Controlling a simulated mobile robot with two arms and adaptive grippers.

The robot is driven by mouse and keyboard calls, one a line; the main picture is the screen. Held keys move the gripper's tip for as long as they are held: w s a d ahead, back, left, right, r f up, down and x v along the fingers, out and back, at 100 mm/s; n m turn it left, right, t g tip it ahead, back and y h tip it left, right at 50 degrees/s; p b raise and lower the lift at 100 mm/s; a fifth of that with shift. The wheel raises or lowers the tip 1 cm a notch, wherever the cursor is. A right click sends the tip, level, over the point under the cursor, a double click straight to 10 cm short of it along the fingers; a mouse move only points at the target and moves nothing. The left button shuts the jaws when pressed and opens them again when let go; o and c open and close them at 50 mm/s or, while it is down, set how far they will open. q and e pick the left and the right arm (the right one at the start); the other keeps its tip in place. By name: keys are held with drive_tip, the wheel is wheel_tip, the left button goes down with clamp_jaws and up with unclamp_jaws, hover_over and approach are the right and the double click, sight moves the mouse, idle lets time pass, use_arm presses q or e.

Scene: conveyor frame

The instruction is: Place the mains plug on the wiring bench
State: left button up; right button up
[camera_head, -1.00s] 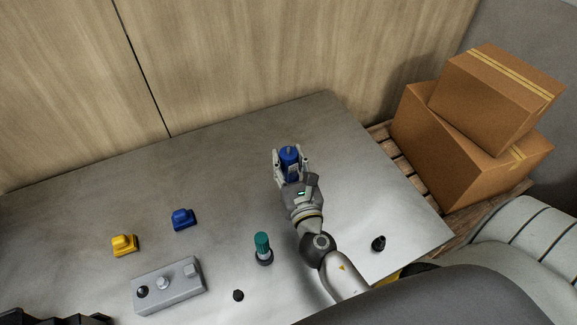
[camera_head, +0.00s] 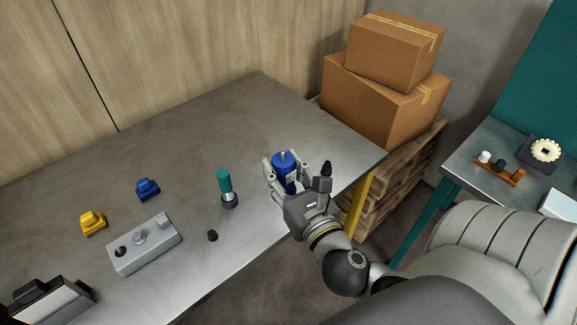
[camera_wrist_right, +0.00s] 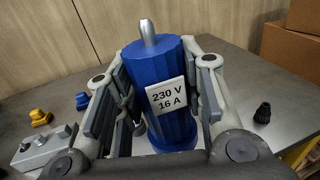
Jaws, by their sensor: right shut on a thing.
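The mains plug (camera_head: 284,178) is a blue ribbed cylinder with a metal pin pointing up. In the right wrist view the plug (camera_wrist_right: 165,85) stands roughly upright between the fingers, with a white label reading "230 V 16 A". My right gripper (camera_head: 285,172) is shut on it, near the front right part of the grey metal table (camera_head: 235,115). A second bench (camera_head: 462,165) with a grey top and teal frame is at the far right, apart from the gripper. I cannot tell from any marking which one is the wiring bench. My left gripper is not in view.
A teal-topped piece (camera_head: 225,185), blue block (camera_head: 148,188), yellow block (camera_head: 92,222) and grey box (camera_head: 145,243) occupy the table's left. Cardboard boxes (camera_head: 385,95) sit behind. The right bench carries an orange rack (camera_head: 500,172) and cream gear (camera_head: 546,150).

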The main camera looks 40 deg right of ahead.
drive_tip(key=shift+s+f, duration=0.1)
drive_tip(key=shift+s, duration=0.1)
drive_tip(key=w+d+f+b, duration=0.1)
drive_tip(key=w+b, duration=0.1)
drive_tip(key=shift+f+b, duration=0.15)
drive_tip(key=shift+b, duration=0.15)
drive_tip(key=w+d+f, duration=0.2)
drive_tip(key=w+f, duration=0.1)
drive_tip(key=w+d+f+b, duration=0.1)
drive_tip(key=w+d+f, duration=0.1)
drive_tip(key=w+f, duration=0.1)
drive_tip(key=w+d+f, duration=0.2)
drive_tip(key=w+f, duration=0.2)
drive_tip(key=f, duration=0.1)
drive_tip(key=shift+b, duration=0.3)
drive_tip(key=shift+f, duration=0.3)
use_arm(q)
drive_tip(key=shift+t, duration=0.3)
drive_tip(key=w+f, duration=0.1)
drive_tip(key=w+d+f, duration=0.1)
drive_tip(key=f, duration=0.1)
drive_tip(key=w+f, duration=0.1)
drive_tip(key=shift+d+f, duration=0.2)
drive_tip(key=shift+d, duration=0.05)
use_arm(e)
drive_tip(key=shift+f, duration=0.1)
